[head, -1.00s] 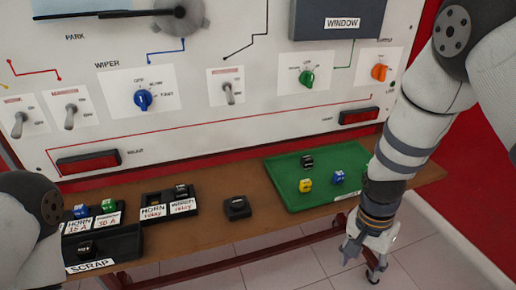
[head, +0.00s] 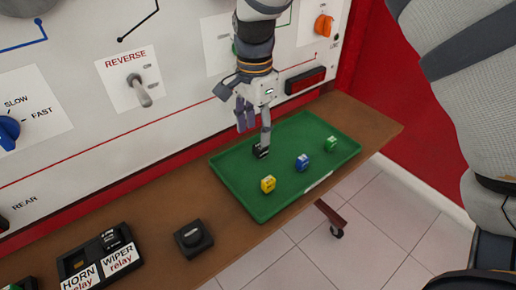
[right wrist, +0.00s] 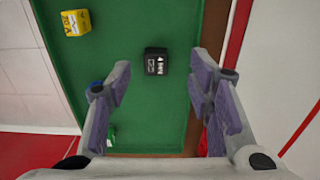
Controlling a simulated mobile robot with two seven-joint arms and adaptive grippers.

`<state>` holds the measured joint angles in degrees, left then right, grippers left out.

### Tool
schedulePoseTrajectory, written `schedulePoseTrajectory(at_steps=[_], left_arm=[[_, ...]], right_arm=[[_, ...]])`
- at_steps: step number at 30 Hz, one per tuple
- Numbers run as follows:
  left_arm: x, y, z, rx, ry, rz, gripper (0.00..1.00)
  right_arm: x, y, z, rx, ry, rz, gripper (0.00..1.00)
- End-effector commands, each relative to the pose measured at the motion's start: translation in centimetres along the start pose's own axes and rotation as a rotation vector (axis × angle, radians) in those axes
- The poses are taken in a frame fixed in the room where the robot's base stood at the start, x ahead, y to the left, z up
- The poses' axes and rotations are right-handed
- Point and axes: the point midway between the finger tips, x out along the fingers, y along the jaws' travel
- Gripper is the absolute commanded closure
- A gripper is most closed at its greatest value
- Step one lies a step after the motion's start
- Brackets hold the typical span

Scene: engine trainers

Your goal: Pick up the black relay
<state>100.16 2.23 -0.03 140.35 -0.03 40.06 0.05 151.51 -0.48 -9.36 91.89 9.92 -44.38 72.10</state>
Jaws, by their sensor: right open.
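The black relay (head: 261,151) is a small black block with white markings on the green tray (head: 237,192), near its back edge. It also shows in the right wrist view (right wrist: 156,62), upper middle, ahead of the fingers. My right gripper (head: 252,136) is above the back of the tray, fingers pointing down, and partly overlaps the relay in the head view. In the right wrist view my right gripper (right wrist: 160,95) is open, with nothing between its fingers. The relay lies beyond the fingertips, roughly between their lines. My left gripper is not in view.
A yellow block (head: 268,184), a blue block (head: 302,162) and a green block (head: 331,144) sit on the tray. A black square socket (head: 193,238) and a labelled relay holder (head: 97,262) stand left on the brown shelf. The white panel rises close behind.

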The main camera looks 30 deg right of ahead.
Motion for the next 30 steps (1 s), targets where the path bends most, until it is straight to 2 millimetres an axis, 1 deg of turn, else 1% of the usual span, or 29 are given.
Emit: schedulePoseTrajectory(at_steps=[6,8,11,16,22,30], left_arm=[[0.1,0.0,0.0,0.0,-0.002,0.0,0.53],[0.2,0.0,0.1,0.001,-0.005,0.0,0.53],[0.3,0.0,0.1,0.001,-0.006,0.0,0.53],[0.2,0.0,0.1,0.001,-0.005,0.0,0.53],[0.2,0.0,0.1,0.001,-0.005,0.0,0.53],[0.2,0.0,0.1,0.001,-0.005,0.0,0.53]], right_arm=[[4.0,0.7,-0.4,0.0,-0.001,0.003,0.53],[4.8,0.7,-0.3,0.0,-0.001,0.002,0.53],[5.3,0.7,-0.3,0.0,0.0,-0.001,0.53],[5.2,0.6,-0.3,-0.001,0.0,-0.003,0.53],[5.2,0.6,-0.3,-0.001,0.0,-0.002,0.98],[5.2,0.6,-0.3,-0.001,0.0,-0.002,0.98]])
